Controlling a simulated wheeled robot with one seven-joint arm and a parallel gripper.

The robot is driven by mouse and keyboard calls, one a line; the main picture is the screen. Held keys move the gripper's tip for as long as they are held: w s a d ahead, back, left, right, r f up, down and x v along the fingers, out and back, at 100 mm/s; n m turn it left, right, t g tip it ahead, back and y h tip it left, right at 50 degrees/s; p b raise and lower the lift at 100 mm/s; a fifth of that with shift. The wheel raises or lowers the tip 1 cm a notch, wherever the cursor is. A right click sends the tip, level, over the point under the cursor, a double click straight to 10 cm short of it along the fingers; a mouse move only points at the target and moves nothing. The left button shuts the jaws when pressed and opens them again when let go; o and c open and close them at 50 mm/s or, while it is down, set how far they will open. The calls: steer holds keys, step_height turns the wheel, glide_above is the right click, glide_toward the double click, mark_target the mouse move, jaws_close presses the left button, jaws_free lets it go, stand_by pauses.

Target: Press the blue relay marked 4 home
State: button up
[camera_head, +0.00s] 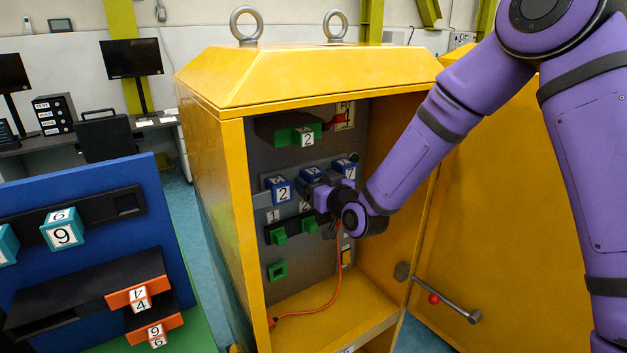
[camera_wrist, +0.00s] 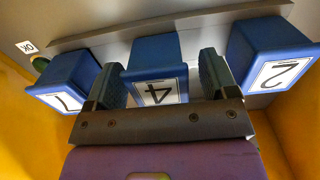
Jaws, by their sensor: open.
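The blue relay marked 4 (camera_wrist: 155,65) is in the middle of a row of three blue relays in the wrist view, with its number upside down there. My gripper (camera_wrist: 161,76) is open, with one finger on each side of this relay; I cannot tell whether they touch it. In the head view the relay (camera_head: 311,173) is mostly hidden behind my gripper (camera_head: 319,190). The blue relay marked 2 (camera_head: 278,189) and the one marked 7 (camera_head: 346,167) flank it. They also show in the wrist view, the 2 (camera_wrist: 268,50) and the 7 (camera_wrist: 62,80).
The row is inside an open yellow cabinet (camera_head: 212,165). Green blocks (camera_head: 278,236) sit below, and a green block marked 2 (camera_head: 289,129) above. A red cable (camera_head: 325,301) hangs below my gripper. A lever with a red knob (camera_head: 434,298) juts out at lower right.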

steer(key=c, duration=1)
steer(key=shift+o, duration=0.2)
steer(key=shift+w, duration=0.15)
steer(key=o, duration=1)
steer(key=shift+o, duration=0.2)
steer(key=v, duration=1)
steer(key=shift+s+d, duration=0.25)
steer(key=shift+s, duration=0.05)
